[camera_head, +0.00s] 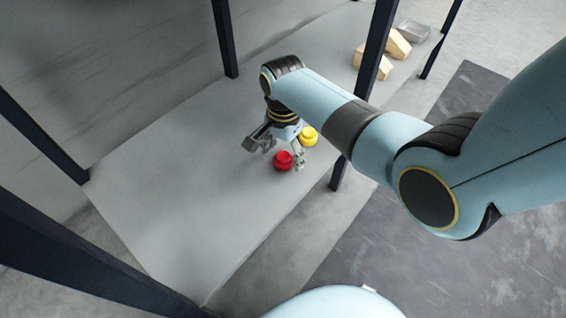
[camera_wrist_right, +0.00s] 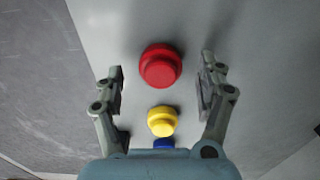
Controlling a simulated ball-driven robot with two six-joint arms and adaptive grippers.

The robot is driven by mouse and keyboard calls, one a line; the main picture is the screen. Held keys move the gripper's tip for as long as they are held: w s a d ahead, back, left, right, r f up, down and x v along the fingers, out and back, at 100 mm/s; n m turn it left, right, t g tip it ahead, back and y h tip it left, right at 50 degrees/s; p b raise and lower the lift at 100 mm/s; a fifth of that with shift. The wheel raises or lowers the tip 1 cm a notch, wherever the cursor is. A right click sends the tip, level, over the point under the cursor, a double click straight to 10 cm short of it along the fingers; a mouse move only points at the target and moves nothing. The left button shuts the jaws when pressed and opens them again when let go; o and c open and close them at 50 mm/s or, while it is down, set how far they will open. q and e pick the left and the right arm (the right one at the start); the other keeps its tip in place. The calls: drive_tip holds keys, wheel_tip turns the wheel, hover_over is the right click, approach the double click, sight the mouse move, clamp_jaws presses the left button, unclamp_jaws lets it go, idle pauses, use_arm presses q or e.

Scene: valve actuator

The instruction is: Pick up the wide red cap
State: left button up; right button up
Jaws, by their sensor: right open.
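In the right wrist view the red cap (camera_wrist_right: 160,66) lies between and slightly beyond the two open fingers, with nothing gripped. My right gripper (camera_head: 283,150) is open above the shelf; its fingers also show in the right wrist view (camera_wrist_right: 160,85). My left gripper is not in view.
A yellow cap (camera_head: 308,136) stands close to the red one, and a blue piece (camera_wrist_right: 164,143) shows behind the yellow cap in the right wrist view. The grey shelf (camera_head: 170,190) has dark posts around it. Wooden blocks (camera_head: 397,45) and a metal tray (camera_head: 413,30) lie at the far end. The shelf's left part is clear.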

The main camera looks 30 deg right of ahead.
drive_tip(key=shift+f, duration=0.1)
drive_tip(key=c, duration=0.9)
drive_tip(key=shift+c, duration=0.2)
